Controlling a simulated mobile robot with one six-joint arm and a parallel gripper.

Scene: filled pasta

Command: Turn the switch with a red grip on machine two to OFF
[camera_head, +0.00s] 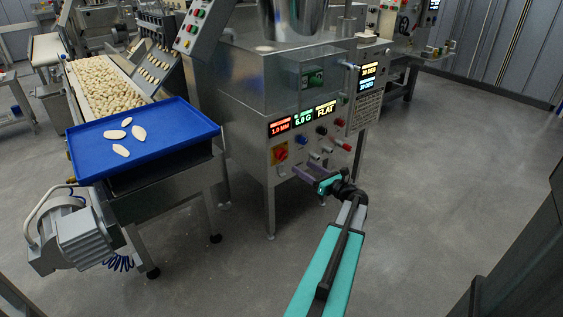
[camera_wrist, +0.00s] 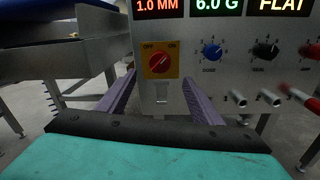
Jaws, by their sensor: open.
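The switch with a red grip (camera_wrist: 159,63) sits on a yellow plate marked OFF at left and ON at right, on the machine's front panel. Its grip looks tilted toward the upper right, on the ON side. In the head view the switch (camera_head: 280,153) is at the panel's lower left. My gripper (camera_wrist: 158,102) is open, its two purple fingers spread below and to either side of the switch, apart from it. In the head view my gripper (camera_head: 297,170) is in front of the panel, just below the switch.
Blue, black and red knobs (camera_wrist: 211,52) are right of the switch, with metal-stemmed levers (camera_wrist: 269,98) below them. Displays (camera_head: 303,118) are above. A conveyor with a blue tray (camera_head: 190,112) stands to the left. The floor at right is clear.

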